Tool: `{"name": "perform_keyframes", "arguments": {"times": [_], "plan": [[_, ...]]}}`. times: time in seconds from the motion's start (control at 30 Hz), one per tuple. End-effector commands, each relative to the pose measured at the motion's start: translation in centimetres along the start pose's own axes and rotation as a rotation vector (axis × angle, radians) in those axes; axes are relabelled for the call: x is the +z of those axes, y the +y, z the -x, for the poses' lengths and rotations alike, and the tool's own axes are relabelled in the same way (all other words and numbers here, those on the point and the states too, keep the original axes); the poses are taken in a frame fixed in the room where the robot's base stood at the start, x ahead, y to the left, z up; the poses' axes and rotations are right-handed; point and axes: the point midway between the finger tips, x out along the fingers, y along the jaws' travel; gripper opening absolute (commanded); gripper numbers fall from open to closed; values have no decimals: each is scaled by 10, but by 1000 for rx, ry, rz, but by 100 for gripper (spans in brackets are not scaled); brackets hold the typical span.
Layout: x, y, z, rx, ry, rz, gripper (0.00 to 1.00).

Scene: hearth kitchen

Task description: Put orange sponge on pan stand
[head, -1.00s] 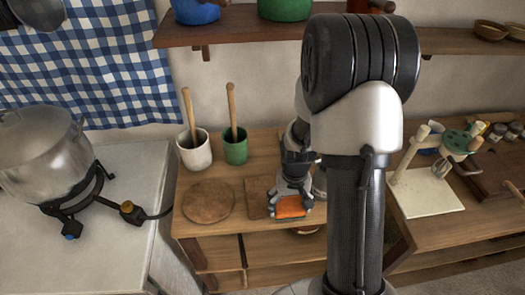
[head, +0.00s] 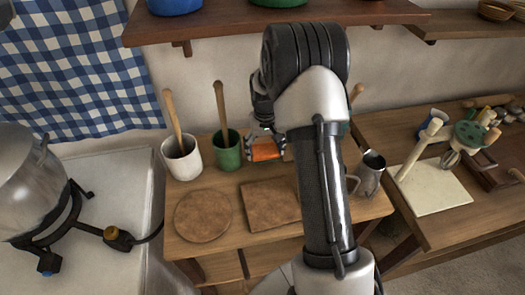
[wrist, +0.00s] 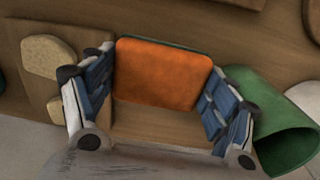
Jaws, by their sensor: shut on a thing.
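The orange sponge (head: 265,153) is between the fingers of my gripper (head: 266,146), beside the green cup and beyond the square brown board. In the wrist view the sponge (wrist: 165,73) shows its broad orange face, with a dark green edge behind it. My gripper (wrist: 158,98) is shut on its two sides. A round brown board (head: 203,215) and a square brown board (head: 270,204) lie flat on the wooden table (head: 232,178). I cannot tell which is the pan stand. Whether the sponge touches the table is unclear.
A white cup (head: 183,160) and a green cup (head: 228,152), each holding a wooden-handled tool, stand left of my gripper. A metal jug (head: 370,176) stands right of my arm. A shelf (head: 280,24) hangs above. A pot (head: 28,185) stands left.

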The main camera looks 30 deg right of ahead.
Motion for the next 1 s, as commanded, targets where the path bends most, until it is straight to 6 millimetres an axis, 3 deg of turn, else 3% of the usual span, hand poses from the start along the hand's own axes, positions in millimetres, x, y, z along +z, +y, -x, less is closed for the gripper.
{"name": "perform_keyframes", "arguments": {"times": [0.1, 0.37, 0.6, 0.97, 1.0], "plan": [[-20, 0, -2, 0, 1, 0, 59], [-35, 0, 0, 0, 0, 0, 59], [-34, 0, -36, 0, -2, 0, 59], [-35, 0, -38, 0, -1, 0, 59], [-35, 0, -39, 0, 0, 0, 79]]}}
